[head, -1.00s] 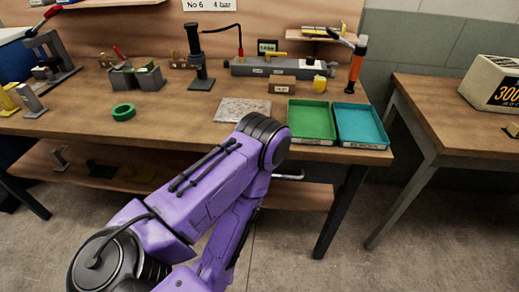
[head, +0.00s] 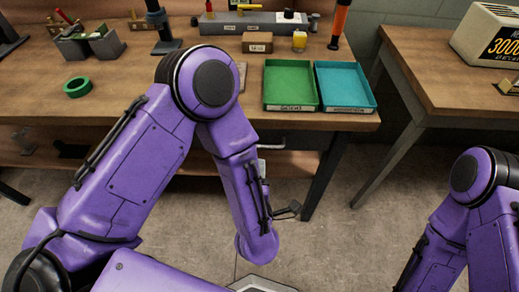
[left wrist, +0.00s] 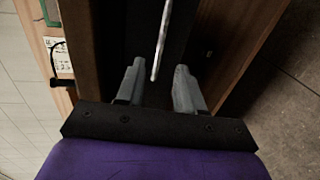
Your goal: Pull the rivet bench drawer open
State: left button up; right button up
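The silver bar handle (head: 268,145) of the rivet bench drawer sticks out under the bench's front edge. The drawer's front is mostly hidden behind my left arm in the head view; how far it stands open cannot be told. In the left wrist view, my left gripper (left wrist: 159,66) is open. Its two grey fingers stand apart, with the handle bar (left wrist: 162,38) running into view between them, not clamped. In the head view, the left gripper's fingers cannot be made out clearly. My right arm shows at the right edge; its gripper is out of view.
The wooden bench (head: 150,100) bears a green tray (head: 290,106), a blue tray (head: 344,106) and a green tape ring (head: 77,87). A dark bench leg (head: 325,178) stands right of the handle. A second table (head: 428,75) stands at right. Floor in front is clear.

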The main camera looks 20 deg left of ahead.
pick_arm(q)
jog(key=p, duration=0.1)
send_near(270, 139)
jog(key=w+a, duration=0.2)
jog(key=w+a+f, duration=0.1)
jog(key=w+a, duration=0.1)
jog(key=shift+s, duration=0.1)
grip_shut()
